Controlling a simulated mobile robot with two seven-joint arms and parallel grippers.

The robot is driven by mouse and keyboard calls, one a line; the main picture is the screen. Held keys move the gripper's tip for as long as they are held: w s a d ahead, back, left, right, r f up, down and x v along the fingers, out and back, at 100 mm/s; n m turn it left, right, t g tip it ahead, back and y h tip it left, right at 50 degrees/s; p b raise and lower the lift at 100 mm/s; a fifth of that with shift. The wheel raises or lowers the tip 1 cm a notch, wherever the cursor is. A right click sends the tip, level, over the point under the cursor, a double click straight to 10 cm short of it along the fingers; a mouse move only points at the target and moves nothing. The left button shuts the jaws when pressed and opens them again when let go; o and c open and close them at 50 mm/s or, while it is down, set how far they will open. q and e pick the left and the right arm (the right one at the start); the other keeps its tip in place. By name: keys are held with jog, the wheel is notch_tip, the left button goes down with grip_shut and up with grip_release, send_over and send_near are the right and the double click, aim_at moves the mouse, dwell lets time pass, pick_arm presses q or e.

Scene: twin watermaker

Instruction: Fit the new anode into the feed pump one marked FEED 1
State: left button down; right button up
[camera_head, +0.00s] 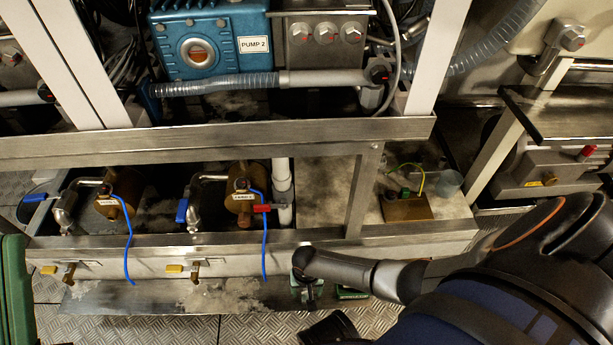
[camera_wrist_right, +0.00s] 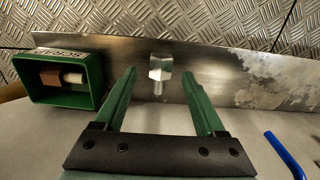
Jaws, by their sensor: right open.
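My right gripper (camera_head: 308,292) is at the front edge of the bench in the head view. In the right wrist view its green fingers (camera_wrist_right: 159,76) are open, with a silver hex-headed piece (camera_wrist_right: 160,68) with a short stub, possibly the anode, showing between their tips. There is a gap on both sides of it. Two brass pump bodies sit in the frame, a left one (camera_head: 122,187) and a right one (camera_head: 241,203), each with a small label. I cannot read these labels surely, so which is FEED 1 is unclear. My left gripper is not in view.
A green box (camera_wrist_right: 39,93) holding brown and pale cylinders lies left of my fingers. A metal sheet (camera_head: 150,297) lies along the front. Blue cables (camera_head: 129,250) hang over the front rail (camera_head: 200,240). PUMP 2 (camera_head: 210,40) stands behind. A brown block (camera_head: 406,208) sits right.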

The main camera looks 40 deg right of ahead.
aim_at(306, 292)
notch_tip(306, 292, down, 3)
jog(key=shift+r+b, duration=0.1)
jog(key=shift+b, duration=0.7)
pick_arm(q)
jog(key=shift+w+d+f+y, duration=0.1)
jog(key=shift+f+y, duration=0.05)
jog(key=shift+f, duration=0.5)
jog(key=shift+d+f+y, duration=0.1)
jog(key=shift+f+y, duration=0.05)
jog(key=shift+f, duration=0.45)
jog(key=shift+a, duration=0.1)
pick_arm(e)
grip_shut()
